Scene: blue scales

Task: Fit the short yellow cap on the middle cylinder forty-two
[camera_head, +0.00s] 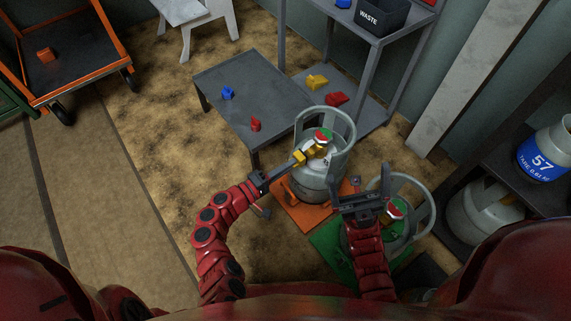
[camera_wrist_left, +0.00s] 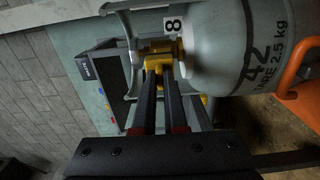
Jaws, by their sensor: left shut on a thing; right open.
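The grey cylinder forty-two (camera_head: 313,180) stands upright on an orange platform (camera_head: 291,207); its number shows in the left wrist view (camera_wrist_left: 235,50). It has a brass valve (camera_head: 318,151) with a red-and-green top, inside a grey collar. My left gripper (camera_head: 298,159) is shut on the short yellow cap (camera_head: 299,157), at the left side of the valve. In the left wrist view the cap (camera_wrist_left: 157,63) is at the fingertips, right up against the valve; I cannot tell how far it is on.
The second grey cylinder (camera_head: 402,233) stands on a green platform (camera_head: 325,238). A low grey table (camera_head: 232,82) holds a blue piece (camera_head: 228,93) and a red piece (camera_head: 256,124). Yellow (camera_head: 317,82) and red (camera_head: 338,99) pieces lie on the lower shelf behind. A shelf with cylinders is at right.

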